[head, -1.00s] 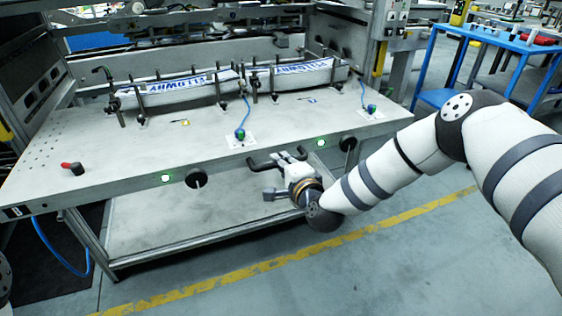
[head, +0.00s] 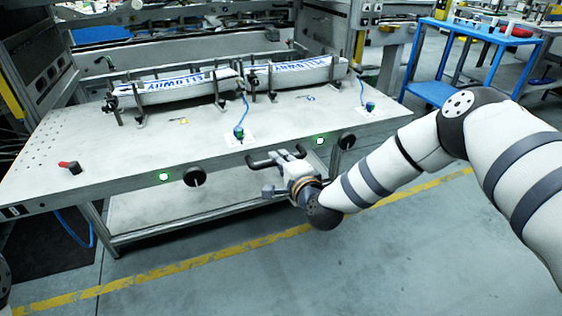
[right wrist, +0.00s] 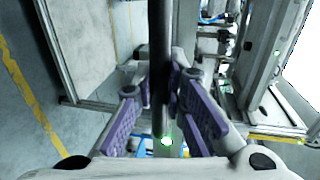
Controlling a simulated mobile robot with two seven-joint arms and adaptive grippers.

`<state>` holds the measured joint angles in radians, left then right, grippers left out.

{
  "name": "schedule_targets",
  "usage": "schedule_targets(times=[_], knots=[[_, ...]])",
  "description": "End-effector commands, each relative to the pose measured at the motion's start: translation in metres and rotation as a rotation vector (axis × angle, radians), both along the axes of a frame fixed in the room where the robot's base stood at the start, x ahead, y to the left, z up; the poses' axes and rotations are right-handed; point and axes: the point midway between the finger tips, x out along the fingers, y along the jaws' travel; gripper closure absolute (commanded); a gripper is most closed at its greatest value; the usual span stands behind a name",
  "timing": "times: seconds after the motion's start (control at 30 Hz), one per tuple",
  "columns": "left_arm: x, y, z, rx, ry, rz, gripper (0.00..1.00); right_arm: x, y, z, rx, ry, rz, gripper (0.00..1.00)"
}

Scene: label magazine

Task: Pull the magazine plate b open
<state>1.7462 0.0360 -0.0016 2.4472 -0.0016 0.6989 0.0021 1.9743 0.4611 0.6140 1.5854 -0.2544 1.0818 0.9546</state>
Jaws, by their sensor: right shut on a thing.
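The magazine plate (head: 205,145) is a wide, light grey plate at the front of the machine. It carries two long label stacks with blue print, a left one (head: 175,85) and a right one (head: 295,73). A dark bar handle (head: 262,162) sits at its front edge. My right gripper (head: 288,160) is at this handle. In the right wrist view, the dark bar (right wrist: 160,60) runs between the purple-padded fingers of my right gripper (right wrist: 159,85), which are shut on it. My left gripper is out of view.
Black round knobs (head: 195,176) and green lights (head: 163,177) line the plate's front edge. A grey lower shelf (head: 150,215) is under the plate. A blue table (head: 432,93) stands at the right. The floor in front, with a yellow line (head: 150,278), is clear.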

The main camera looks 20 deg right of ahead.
Motion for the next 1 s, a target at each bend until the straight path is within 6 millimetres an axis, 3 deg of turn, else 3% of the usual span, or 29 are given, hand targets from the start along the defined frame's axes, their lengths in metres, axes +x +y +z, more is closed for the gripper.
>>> schedule_targets(times=[0.2,0.23,0.3,0.67,1.0], knots=[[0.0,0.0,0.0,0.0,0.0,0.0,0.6,0.0,0.0,-0.001,0.0,0.001,-0.001,1.0],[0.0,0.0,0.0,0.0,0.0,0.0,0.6,0.0,0.0,-0.001,0.0,0.001,-0.001,0.81],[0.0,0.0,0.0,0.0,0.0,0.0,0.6,0.0,0.0,-0.001,0.0,0.001,-0.001,0.67],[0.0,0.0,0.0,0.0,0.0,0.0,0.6,-0.006,-0.001,0.001,0.0,0.001,0.0,0.67],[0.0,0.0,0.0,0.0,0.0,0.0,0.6,-0.088,-0.003,0.018,0.002,0.003,0.0,0.67]])
